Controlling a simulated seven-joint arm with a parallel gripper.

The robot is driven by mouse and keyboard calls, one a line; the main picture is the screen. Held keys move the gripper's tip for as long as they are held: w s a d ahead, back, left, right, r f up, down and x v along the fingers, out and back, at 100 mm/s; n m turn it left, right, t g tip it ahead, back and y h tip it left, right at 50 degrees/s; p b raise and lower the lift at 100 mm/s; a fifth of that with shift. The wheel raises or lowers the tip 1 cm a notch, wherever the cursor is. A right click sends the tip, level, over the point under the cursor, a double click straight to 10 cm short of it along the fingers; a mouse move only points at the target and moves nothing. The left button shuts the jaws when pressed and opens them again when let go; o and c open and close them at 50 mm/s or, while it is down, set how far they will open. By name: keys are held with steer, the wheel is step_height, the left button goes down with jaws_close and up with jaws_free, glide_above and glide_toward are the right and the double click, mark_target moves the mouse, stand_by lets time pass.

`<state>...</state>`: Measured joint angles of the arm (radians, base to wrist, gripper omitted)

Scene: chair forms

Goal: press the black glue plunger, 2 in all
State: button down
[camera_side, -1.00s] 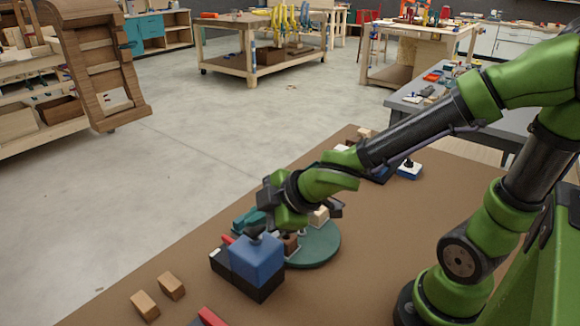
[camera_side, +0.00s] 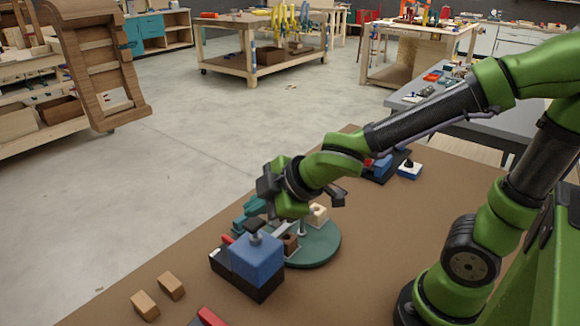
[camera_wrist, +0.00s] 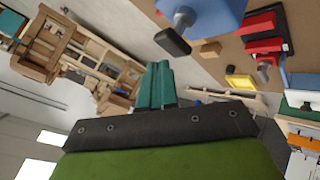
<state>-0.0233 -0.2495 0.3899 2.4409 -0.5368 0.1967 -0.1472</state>
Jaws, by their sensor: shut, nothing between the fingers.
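The black glue plunger (camera_side: 255,224) is a dark cap on a short grey stem. It stands on top of a blue block (camera_side: 257,261) on a black base, near the table's left edge. In the wrist view the plunger's cap (camera_wrist: 173,41) and stem project from the blue block (camera_wrist: 215,12). My gripper (camera_side: 246,211) has teal fingers and is close to the plunger, a little above and behind it in the side view. In the wrist view the fingers (camera_wrist: 157,78) are together and empty, with a visible gap to the cap.
A round green turntable (camera_side: 318,247) with small wooden pieces lies beside the blue block. Two wooden blocks (camera_side: 157,295) lie at the front left. A red part (camera_side: 211,317) shows at the front edge. Another blue-and-white item (camera_side: 409,170) stands farther back. The table's right middle is clear.

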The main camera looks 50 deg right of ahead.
mark_target(258, 224)
steer(key=shift+r, duration=2.55)
stand_by(0.8)
step_height(258, 224, up, 4)
steer(key=shift+f, duration=0.1)
stand_by(0.3)
steer(key=shift+f, duration=4.45)
steer(key=shift+f, duration=0.4)
